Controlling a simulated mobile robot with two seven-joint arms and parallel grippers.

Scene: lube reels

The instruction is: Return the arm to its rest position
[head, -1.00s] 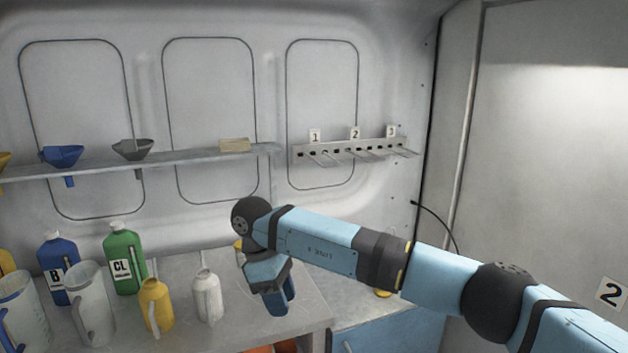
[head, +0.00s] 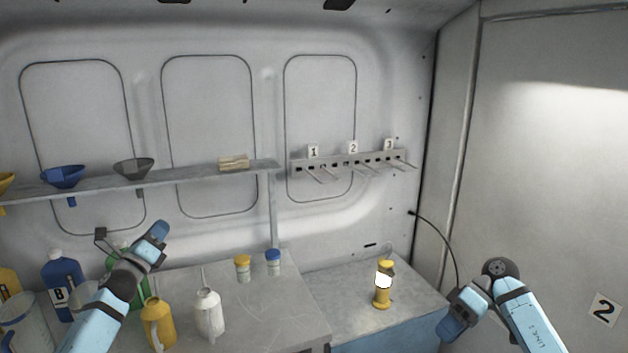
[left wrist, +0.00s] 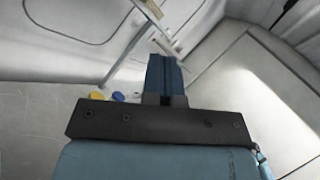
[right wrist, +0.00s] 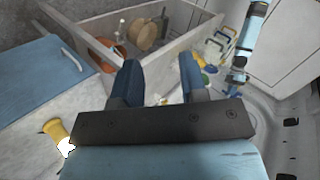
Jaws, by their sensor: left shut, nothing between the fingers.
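My left arm comes in at the lower left of the head view. Its gripper (head: 160,231) is raised in front of the bottles, with its fingers together and nothing held. The left wrist view also shows these fingers (left wrist: 163,62) closed against each other. My right arm is folded at the lower right of the head view, with its gripper (head: 452,328) beside the bench's right end. In the right wrist view, the right fingers (right wrist: 160,78) stand apart with nothing gripped between them.
A yellow lantern (head: 382,297) stands on the lower bench, left of my right gripper. A white jug (head: 209,315), a yellow jug (head: 158,325) and two small jars (head: 243,270) stand on the left bench. A shelf (head: 200,176) and numbered hook rack (head: 350,163) line the wall.

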